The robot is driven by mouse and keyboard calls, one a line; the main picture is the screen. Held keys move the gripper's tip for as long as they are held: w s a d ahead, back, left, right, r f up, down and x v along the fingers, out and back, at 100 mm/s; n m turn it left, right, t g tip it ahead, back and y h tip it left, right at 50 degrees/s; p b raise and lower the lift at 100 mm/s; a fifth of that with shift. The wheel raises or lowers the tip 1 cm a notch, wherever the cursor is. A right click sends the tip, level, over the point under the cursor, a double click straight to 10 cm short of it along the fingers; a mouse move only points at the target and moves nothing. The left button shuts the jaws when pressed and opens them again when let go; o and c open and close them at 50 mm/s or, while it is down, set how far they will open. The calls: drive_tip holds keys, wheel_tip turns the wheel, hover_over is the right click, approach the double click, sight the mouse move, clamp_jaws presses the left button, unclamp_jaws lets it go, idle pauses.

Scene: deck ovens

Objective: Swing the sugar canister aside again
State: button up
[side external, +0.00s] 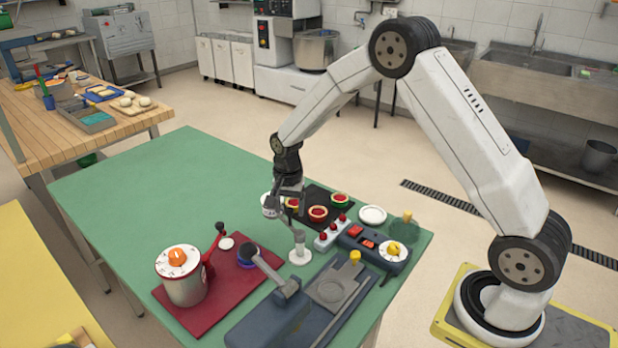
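A steel canister (186,287) with a white marked lid and an orange knob stands upright at the left of a red board. A red bracket with a lever (214,245) stands against its right side. No label shows, so I cannot tell if this is the sugar canister. A small white round container (271,206) stands farther back, partly behind my gripper. My gripper (289,208) points down over the green table, right of the steel canister and apart from it. Its fingers are small and dark, so their opening and any contact with the grey post (299,248) are unclear.
A dark tray (322,201) with several red-filled tarts lies behind my gripper. A grey-blue lever device (285,312) stands at the front. A control box with a dial (393,252) and a white dish (372,215) are at right. The green table's left side (150,190) is clear.

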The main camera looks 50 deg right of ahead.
drive_tip(key=shift+r, duration=0.15)
drive_tip(key=shift+r, duration=3.8)
drive_tip(key=s+a+n+t, duration=0.1)
drive_tip(key=s+a+n, duration=0.1)
drive_tip(key=s+n, duration=0.4)
drive_tip(key=s+a+n+t, duration=0.1)
drive_tip(key=s+a+n, duration=0.2)
drive_tip(key=s, duration=1.1)
drive_tip(key=n, duration=0.3)
drive_tip(key=shift+a+f+n+t, duration=0.3)
drive_tip(key=shift+a+f, duration=0.05)
